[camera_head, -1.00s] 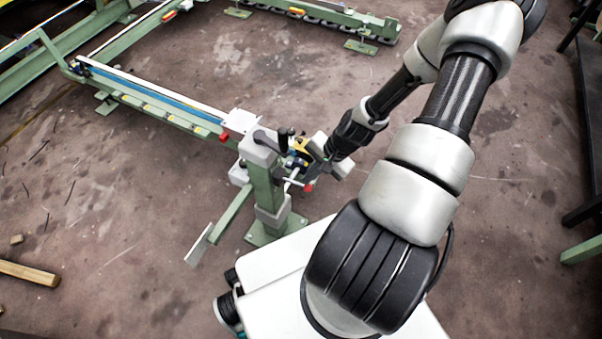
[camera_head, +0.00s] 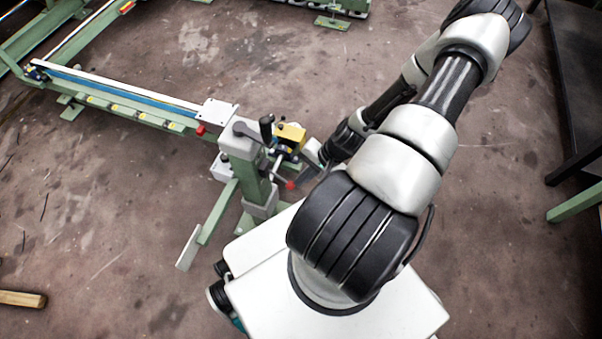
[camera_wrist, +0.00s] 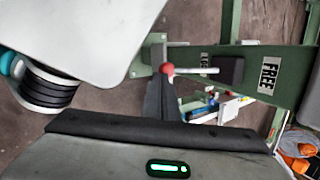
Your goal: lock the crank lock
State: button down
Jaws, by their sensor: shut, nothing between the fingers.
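A silver lever with a red ball knob (camera_wrist: 167,69) shows in the wrist view. Its rod runs right to a dark block on a green beam. A black-on-white FREE label (camera_wrist: 269,75) is on the beam to the right; a second label, partly hidden, is behind the rod. In the head view the red knob (camera_head: 290,185) is at the right side of the green post (camera_head: 258,185). My gripper (camera_wrist: 161,88) is shut and empty, its dark fingers just below the red knob in the wrist view; I cannot tell whether they touch it.
A black crank handle (camera_head: 267,126) tops the post, with a yellow block (camera_head: 291,135) beside it. A long green rail (camera_head: 125,95) runs to the upper left. My white base lies close below the post. A dark table (camera_head: 575,90) stands at right; the floor between is clear.

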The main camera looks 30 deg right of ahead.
jog(key=shift+w+a+f, duration=0.1)
jog(key=shift+f, duration=0.45)
jog(key=shift+f, duration=0.2)
jog(key=shift+r, duration=0.1)
